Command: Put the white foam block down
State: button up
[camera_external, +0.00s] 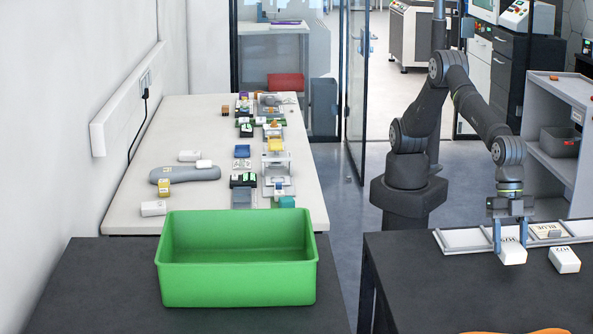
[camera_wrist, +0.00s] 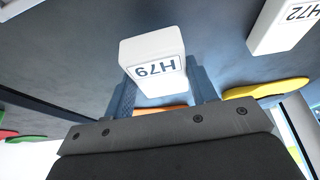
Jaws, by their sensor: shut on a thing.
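A white foam block (camera_external: 512,252) sits between the blue fingers of my gripper (camera_external: 511,236) at the dark table on the right. In the wrist view the same white block (camera_wrist: 153,62) carries the label H79, with a blue finger of my gripper (camera_wrist: 160,95) on each side. My gripper is shut on it. The block is at or just above the table top; I cannot tell whether it touches. A second white block (camera_external: 564,260) lies to its right, and in the wrist view this block (camera_wrist: 284,24) reads H72.
A grey tray strip (camera_external: 470,240) with dark labels runs along the dark table (camera_external: 420,285) behind the blocks. An orange insole (camera_external: 515,332) shows at the front edge. A green bin (camera_external: 237,283) stands at left. The dark table is clear left of the blocks.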

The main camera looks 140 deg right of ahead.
aim_at(518, 244)
jog(key=shift+f, duration=1.7)
jog(key=shift+f, duration=0.15)
jog(key=o, duration=0.9)
jog(key=shift+o, duration=0.2)
jog(key=v, duration=1.2)
